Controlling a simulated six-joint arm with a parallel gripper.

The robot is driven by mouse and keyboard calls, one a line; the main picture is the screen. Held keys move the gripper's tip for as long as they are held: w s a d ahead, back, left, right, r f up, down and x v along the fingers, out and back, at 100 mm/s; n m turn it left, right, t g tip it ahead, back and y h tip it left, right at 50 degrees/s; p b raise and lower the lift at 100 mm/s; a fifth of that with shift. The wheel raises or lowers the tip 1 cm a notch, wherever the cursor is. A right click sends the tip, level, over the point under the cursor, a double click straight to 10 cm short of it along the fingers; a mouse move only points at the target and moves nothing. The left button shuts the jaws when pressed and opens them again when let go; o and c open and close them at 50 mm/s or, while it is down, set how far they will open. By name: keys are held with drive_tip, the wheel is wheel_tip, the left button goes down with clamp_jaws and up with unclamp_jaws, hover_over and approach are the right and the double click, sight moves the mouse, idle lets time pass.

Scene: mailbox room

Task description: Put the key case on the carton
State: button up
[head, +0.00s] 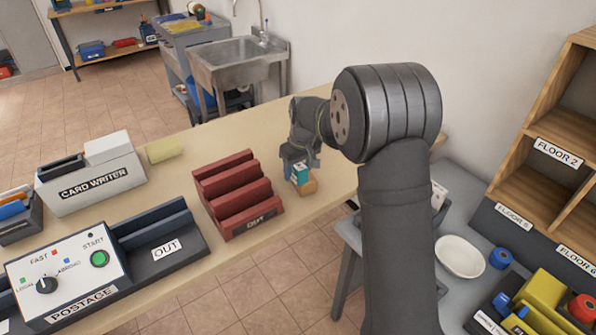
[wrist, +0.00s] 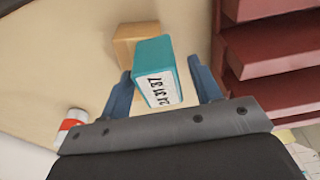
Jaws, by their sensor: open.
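The key case, taken to be the teal block with a white number label (wrist: 157,75), stands between the two blue fingers of my gripper (wrist: 165,95) in the wrist view. It also shows below my gripper (head: 297,160) in the head view (head: 302,175). The tan carton (wrist: 130,35) is directly under or behind the key case, and its edge shows in the head view (head: 309,187). The case appears to rest on the carton, though the contact is hidden. My gripper is open, with the fingers on either side of the case.
A red stepped OUT rack (head: 236,192) stands close to the left of my gripper. The card writer (head: 92,185) and postage machine (head: 65,275) are farther left. A red-and-white can (wrist: 72,125) is near the gripper. A wooden floor shelf (head: 560,130) is at right.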

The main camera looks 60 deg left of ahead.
sight(302, 168)
drive_tip(key=r, duration=0.3)
drive_tip(key=d+r, duration=0.1)
drive_tip(key=r, duration=0.7)
drive_tip(key=shift+d, duration=0.35)
drive_tip(key=shift+f, duration=0.1)
drive_tip(key=f, duration=0.4)
drive_tip(key=a+f, duration=0.1)
drive_tip(key=f, duration=0.7)
drive_tip(key=shift+a, duration=0.4)
wheel_tip(302, 168, up, 2)
drive_tip(key=shift+r, duration=0.8)
